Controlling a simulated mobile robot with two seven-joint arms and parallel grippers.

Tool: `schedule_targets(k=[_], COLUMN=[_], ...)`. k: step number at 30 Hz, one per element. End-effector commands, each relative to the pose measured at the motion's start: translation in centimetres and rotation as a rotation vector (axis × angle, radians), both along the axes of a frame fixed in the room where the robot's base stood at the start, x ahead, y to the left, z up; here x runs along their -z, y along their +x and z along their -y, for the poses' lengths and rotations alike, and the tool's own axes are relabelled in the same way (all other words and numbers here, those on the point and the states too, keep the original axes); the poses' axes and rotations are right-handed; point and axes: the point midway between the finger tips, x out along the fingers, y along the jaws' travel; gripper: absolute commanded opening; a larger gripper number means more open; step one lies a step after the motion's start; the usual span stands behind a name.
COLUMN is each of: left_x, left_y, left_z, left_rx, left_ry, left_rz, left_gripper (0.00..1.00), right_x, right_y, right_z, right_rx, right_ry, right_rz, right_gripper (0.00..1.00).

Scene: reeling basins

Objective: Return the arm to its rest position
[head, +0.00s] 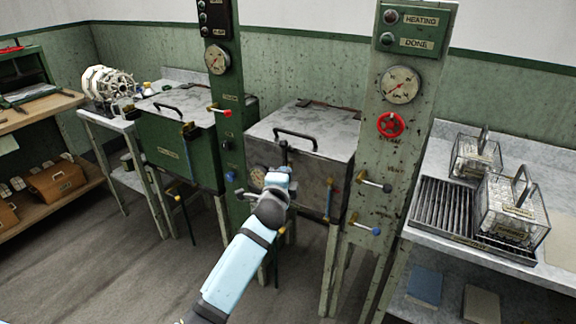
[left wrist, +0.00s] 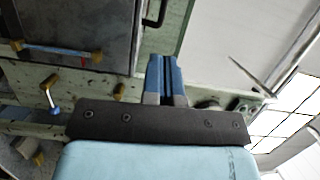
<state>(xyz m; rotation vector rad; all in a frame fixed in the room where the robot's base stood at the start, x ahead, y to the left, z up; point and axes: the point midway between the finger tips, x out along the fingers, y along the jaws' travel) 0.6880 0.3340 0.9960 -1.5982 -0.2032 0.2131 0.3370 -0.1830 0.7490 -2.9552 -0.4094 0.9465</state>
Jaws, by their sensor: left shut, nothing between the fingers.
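My left arm (head: 238,268) comes in from the bottom of the head view and reaches up in front of the grey metal basin (head: 325,170). Its wrist end overlaps the basin's front in the picture, and the distance between them is hard to judge. In the left wrist view my left gripper (left wrist: 165,78) shows two blue fingers side by side, shut with nothing between them. The basin's lid is down, with a dark handle on top. My right arm and gripper are not in view.
A green basin (head: 178,152) stands left of a gauge post. A post with a red valve wheel (head: 390,124) stands right of the grey basin. Wire-framed glass boxes (head: 512,212) and a slatted rack (head: 440,205) sit on the right bench. Open floor (head: 120,270) lies at the left front.

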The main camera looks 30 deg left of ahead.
Motion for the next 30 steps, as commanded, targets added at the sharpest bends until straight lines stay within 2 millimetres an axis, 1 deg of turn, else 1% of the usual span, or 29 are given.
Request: schedule_targets(k=[4, 11, 20, 23, 26, 27, 29, 30], left_x=[0.0, 0.0, 0.2, 2.1, 6.2, 8.2, 11.4, 13.4], left_y=[-0.6, -0.7, -0.8, -2.0, -4.9, -6.6, -9.6, -11.9], left_z=[0.2, 0.2, 0.2, 0.9, 2.3, 3.2, 4.6, 5.6], left_rx=[0.000, 0.000, 0.002, 0.022, 0.059, 0.076, 0.096, 0.106], left_ry=[0.000, -0.001, -0.007, -0.066, -0.212, -0.293, -0.435, -0.536], left_rz=[0.000, 0.000, -0.002, -0.021, -0.064, -0.089, -0.131, -0.163], left_gripper=[0.00, 0.00, 0.00, 0.00, 0.00, 0.00, 0.00, 0.00], right_x=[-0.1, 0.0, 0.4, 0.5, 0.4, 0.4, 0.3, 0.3], right_y=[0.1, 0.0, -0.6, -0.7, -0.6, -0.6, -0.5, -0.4], right_z=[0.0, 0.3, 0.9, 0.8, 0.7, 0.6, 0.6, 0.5], right_rx=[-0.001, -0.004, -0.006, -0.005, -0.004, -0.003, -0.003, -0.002], right_ry=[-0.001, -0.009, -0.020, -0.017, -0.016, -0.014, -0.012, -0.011], right_rz=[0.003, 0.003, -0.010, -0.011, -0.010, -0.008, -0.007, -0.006], right_gripper=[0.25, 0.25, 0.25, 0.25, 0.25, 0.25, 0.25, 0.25])
